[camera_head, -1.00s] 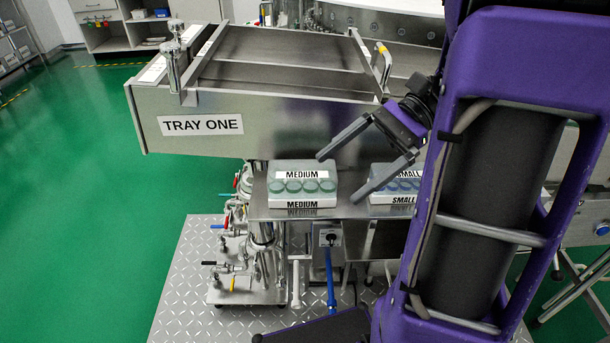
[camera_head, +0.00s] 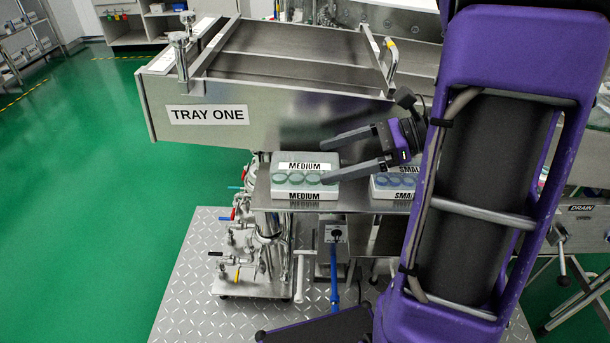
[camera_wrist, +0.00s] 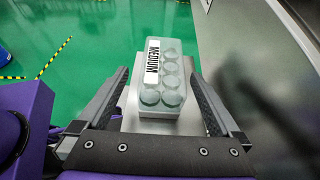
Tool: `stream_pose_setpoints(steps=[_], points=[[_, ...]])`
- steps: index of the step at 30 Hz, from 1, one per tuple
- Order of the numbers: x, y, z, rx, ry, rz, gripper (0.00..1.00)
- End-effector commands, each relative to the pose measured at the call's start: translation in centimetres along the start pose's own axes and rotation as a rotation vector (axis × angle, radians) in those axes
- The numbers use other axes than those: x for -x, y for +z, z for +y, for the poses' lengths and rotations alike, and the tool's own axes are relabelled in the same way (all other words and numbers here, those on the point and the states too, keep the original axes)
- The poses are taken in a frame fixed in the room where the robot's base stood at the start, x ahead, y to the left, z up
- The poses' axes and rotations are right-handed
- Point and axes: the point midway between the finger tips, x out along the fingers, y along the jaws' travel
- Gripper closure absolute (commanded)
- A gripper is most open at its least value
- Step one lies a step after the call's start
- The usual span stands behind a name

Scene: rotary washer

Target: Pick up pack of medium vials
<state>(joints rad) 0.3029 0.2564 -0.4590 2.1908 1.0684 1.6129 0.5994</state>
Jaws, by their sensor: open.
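The pack of medium vials (camera_head: 304,181) sits on the steel shelf below the tray, with MEDIUM labels on its top and front. In the wrist view the pack (camera_wrist: 163,76) shows its round vials in a clear case, lying ahead of and between the two fingers. My gripper (camera_head: 322,160) is open and comes in from the right. Its fingertips are at the right end of the pack in the head view; the nearer finger overlaps the pack's right edge. In the wrist view the gripper (camera_wrist: 160,84) has a finger on each side of the pack, and I cannot tell if either touches.
A pack of small vials (camera_head: 393,187) stands just right on the same shelf (camera_head: 345,201), partly hidden by my arm. The steel box marked TRAY ONE (camera_head: 270,131) rises behind and above the packs. Pipes and valves (camera_head: 262,250) stand below.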

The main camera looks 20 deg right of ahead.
Motion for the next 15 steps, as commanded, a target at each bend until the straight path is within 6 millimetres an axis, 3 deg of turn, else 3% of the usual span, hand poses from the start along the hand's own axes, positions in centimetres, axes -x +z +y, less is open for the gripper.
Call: stream_pose_setpoints(steps=[5,15], points=[[-1.1,0.0,-0.1,0.001,0.0,0.0,0.0],[-5.6,0.2,-0.4,0.001,0.001,-0.001,0.0]])
